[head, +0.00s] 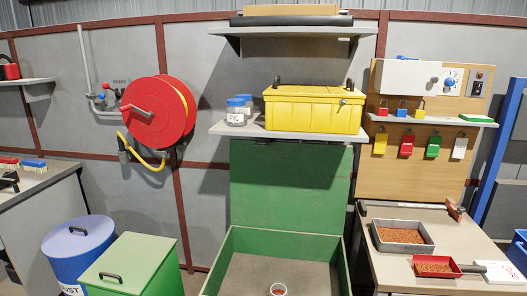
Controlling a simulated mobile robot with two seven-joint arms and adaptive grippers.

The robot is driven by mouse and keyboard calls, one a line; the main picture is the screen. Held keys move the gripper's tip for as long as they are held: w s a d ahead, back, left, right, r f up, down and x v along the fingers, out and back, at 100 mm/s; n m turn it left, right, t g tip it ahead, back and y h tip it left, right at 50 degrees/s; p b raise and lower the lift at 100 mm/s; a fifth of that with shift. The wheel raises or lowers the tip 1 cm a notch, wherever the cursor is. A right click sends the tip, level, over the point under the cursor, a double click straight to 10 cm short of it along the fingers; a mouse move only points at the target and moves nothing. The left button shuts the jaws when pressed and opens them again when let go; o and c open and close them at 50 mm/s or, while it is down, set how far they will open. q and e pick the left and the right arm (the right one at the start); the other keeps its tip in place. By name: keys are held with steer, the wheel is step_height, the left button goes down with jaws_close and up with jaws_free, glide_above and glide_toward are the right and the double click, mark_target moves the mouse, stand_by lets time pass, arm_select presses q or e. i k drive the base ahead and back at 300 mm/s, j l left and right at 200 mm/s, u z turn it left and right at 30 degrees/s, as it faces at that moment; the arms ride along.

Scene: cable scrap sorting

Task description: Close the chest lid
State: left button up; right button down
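The green chest (343,256) stands at the bottom middle of the head view, and its front is cut off by the lower edge. Its green lid (290,185) is open and stands upright at the back, near the grey wall. The inside shows a brownish floor and a small clear cup (278,290) with reddish bits. Neither of my grippers is in view.
A shelf (225,129) with a yellow case (312,112) and jars (237,113) hangs just above the lid. A closed green bin (130,262) and blue drum (78,245) stand left. A workbench (385,272) with trays of granules stands right.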

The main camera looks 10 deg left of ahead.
mark_target(301, 187)
steer(key=i+j+u, duration=0.25)
steer(key=i+j, duration=0.2)
steer(key=j, duration=0.2)
steer(key=i+j+u, duration=0.25)
steer(key=i+j, duration=0.25)
steer(key=j, duration=0.1)
